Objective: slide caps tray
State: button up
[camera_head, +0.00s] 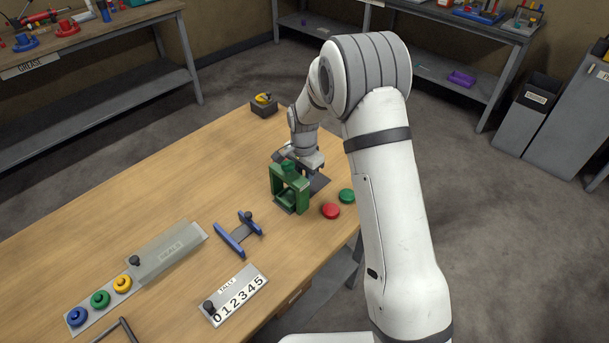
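A long grey tray (92,319) lies at the lower left of the table. Blue (77,317), green (100,299) and yellow (122,284) caps sit in a row on it. A grey-green cover (170,254) with faint lettering and a dark knob (134,261) lies over its far part. A red cap (331,211) and a green cap (347,196) lie loose near the right edge. My gripper (299,172) is down behind a green frame (290,190) with a green knob on top. Its fingers are mostly hidden, so their opening and any contact are unclear.
A blue H-shaped piece (238,234) and a white TALLY plate (234,295) with a dark knob lie mid-table. A dark box (264,106) with a yellow item stands at the far edge. The table's left middle is clear. Benches and grey bins stand beyond.

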grip_shut()
jog(key=w+d+b, duration=0.2)
jog(key=w+d, duration=0.5)
jog(key=w, duration=0.1)
jog(key=shift+d, duration=0.4)
jog(key=shift+w+d+r, duration=0.1)
jog(key=shift+r, duration=0.05)
jog(key=shift+o, duration=1.3)
grip_release()
jog(key=shift+d, duration=0.1)
jog(key=shift+o, duration=1)
